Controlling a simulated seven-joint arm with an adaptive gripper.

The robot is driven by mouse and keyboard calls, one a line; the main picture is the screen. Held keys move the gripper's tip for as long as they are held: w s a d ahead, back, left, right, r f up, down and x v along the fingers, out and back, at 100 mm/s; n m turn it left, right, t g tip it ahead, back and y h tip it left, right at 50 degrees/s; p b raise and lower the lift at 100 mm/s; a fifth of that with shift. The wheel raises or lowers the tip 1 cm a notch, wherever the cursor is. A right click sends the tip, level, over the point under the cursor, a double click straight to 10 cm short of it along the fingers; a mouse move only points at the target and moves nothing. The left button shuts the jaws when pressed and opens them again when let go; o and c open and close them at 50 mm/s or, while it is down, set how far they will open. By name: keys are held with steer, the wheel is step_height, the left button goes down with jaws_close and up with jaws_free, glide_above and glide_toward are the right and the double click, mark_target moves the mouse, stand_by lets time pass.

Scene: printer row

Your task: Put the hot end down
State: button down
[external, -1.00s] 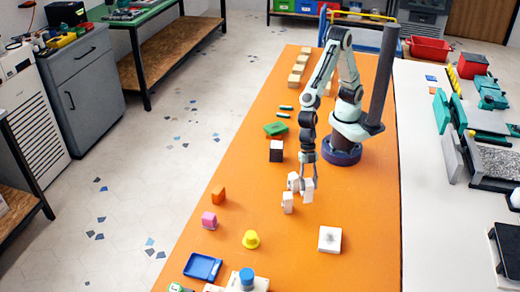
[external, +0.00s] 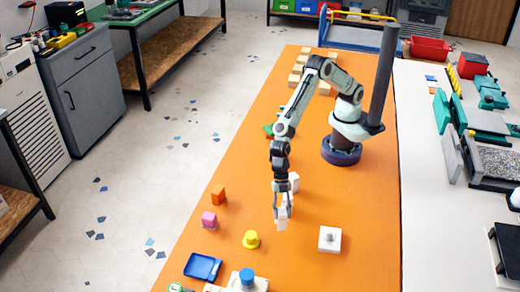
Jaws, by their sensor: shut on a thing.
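My gripper (external: 281,217) is low over the orange table (external: 345,200), pointing down. It is shut on a small white piece (external: 283,224), which I take to be the hot end. The fingers cover part of it, and I cannot tell whether it touches the table. A third white block seen earlier does not show apart from the held piece.
A white square block (external: 330,239) lies to the right. A yellow piece (external: 251,240), a pink block (external: 209,220) and an orange block (external: 218,195) stand to the left. A blue tray (external: 202,267) is near the front.

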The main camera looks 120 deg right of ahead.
mark_target(280, 223)
steer(key=shift+w+a+f, duration=0.15)
steer(key=shift+w+f, duration=0.1)
steer(key=shift+f, duration=0.1)
steer(key=shift+w+a+f, duration=0.1)
steer(key=shift+w+f, duration=0.05)
steer(key=shift+f, duration=1.55)
steer(key=c, duration=0.8)
jaws_free()
steer(key=shift+f, duration=0.15)
steer(key=v, duration=1.2)
steer(key=shift+r, duration=0.2)
